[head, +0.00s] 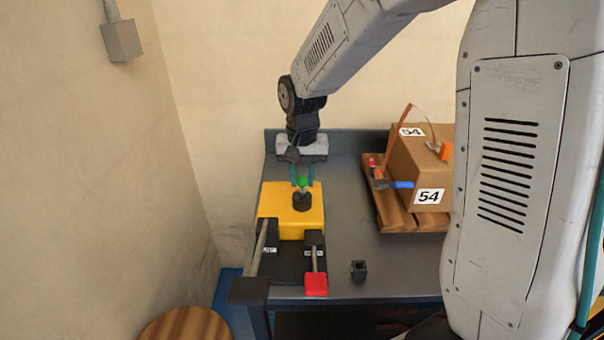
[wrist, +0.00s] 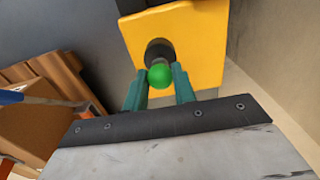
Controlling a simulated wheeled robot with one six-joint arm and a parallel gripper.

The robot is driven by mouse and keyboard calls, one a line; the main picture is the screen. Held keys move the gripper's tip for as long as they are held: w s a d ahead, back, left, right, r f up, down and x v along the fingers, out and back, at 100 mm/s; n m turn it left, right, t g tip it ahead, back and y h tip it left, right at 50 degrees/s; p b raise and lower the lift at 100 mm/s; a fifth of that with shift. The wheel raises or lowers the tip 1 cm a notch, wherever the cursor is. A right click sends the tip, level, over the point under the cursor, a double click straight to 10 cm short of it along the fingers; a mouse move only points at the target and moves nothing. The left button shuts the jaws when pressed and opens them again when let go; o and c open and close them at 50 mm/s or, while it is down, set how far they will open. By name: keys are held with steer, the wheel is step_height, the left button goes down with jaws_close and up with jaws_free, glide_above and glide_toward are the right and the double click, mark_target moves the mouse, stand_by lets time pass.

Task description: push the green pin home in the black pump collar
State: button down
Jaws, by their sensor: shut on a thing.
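The green pin (head: 303,182) shows its round green head above the black pump collar (head: 303,202), which stands on top of the yellow block of the bender (head: 280,192). My gripper (head: 303,176) is over the collar with its teal fingers on either side of the pin. In the wrist view the fingers (wrist: 160,88) are shut on the green pin (wrist: 160,75), with the black collar (wrist: 158,50) just beyond it on the yellow block (wrist: 195,35). The pin's shank is mostly hidden, so how deep it sits cannot be told.
The bender's black front part has a long lever (head: 260,248) at left and a red-ended handle (head: 316,284). A small black square socket (head: 358,269) stands on the grey table (head: 390,265). A cardboard box (head: 405,165) marked 54 sits on a wooden pallet (head: 432,222) at right.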

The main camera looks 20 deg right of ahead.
mark_target(302, 176)
steer(key=shift+f, duration=0.7)
steer(key=c, duration=1.1)
jaws_free()
steer(key=shift+o, duration=0.2)
steer(key=shift+r, duration=0.1)
step_height(302, 176, up, 8)
steer(key=shift+f, duration=0.2)
steer(key=s+d+r+n, duration=0.1)
steer(key=s+r+n, duration=0.1)
steer(key=s, duration=1.2)
steer(key=s+d+r+n+t, duration=0.1)
steer(key=s+r, duration=0.3)
steer(key=s, duration=1)
steer(key=shift+d+r+n, duration=0.25)
steer(key=shift+d+n, duration=0.3)
steer(key=shift+n, duration=0.25)
